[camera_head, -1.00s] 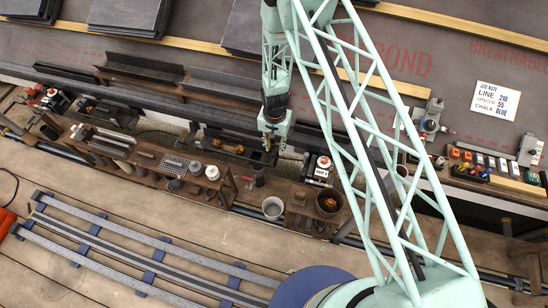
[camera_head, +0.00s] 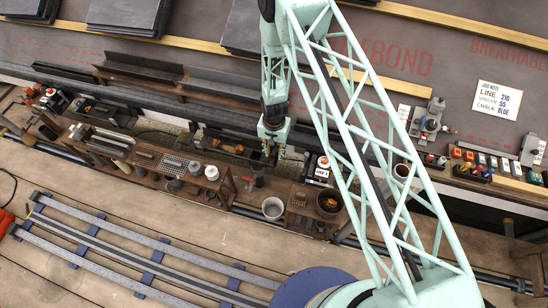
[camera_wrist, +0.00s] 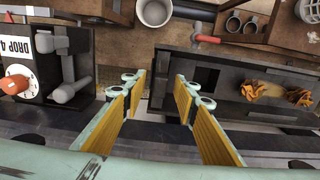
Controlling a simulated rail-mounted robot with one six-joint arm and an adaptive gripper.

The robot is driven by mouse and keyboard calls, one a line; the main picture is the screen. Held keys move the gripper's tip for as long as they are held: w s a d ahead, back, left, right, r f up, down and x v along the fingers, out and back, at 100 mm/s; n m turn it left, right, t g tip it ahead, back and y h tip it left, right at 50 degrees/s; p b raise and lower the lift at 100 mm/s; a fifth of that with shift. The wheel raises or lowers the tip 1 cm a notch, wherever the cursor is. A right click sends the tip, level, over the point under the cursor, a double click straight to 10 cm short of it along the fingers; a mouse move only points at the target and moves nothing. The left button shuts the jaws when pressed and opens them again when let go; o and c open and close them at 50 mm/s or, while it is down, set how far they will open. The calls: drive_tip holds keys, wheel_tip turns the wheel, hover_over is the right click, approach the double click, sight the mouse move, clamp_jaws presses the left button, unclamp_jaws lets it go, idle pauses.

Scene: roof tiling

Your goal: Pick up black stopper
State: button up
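My gripper (camera_wrist: 158,100) is open, its two yellow-padded fingers spread with nothing between them in the wrist view. In the head view my gripper (camera_head: 271,154) hangs over the gutter area, above the wooden workbench's right end. I cannot pick out a black stopper with certainty. A dark grey cylinder (camera_head: 258,176) stands below my gripper in the head view, but I cannot tell what it is. A dark tray (camera_wrist: 240,112) with a square black recess (camera_wrist: 206,77) lies right of the fingers in the wrist view.
Crumpled orange-yellow pieces (camera_wrist: 265,92) lie in the dark tray. The "DROP 4" box (camera_wrist: 36,68) with an orange knob is left of the fingers. A white cup (camera_wrist: 154,12) and a red-handled tool (camera_wrist: 207,38) are at the top.

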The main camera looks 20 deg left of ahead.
drive_tip(key=c, duration=0.9)
drive_tip(key=shift+o, duration=0.2)
drive_tip(key=shift+r, duration=0.1)
drive_tip(key=shift+r+p, duration=0.95)
drive_tip(key=shift+r, duration=3.95)
clamp_jaws()
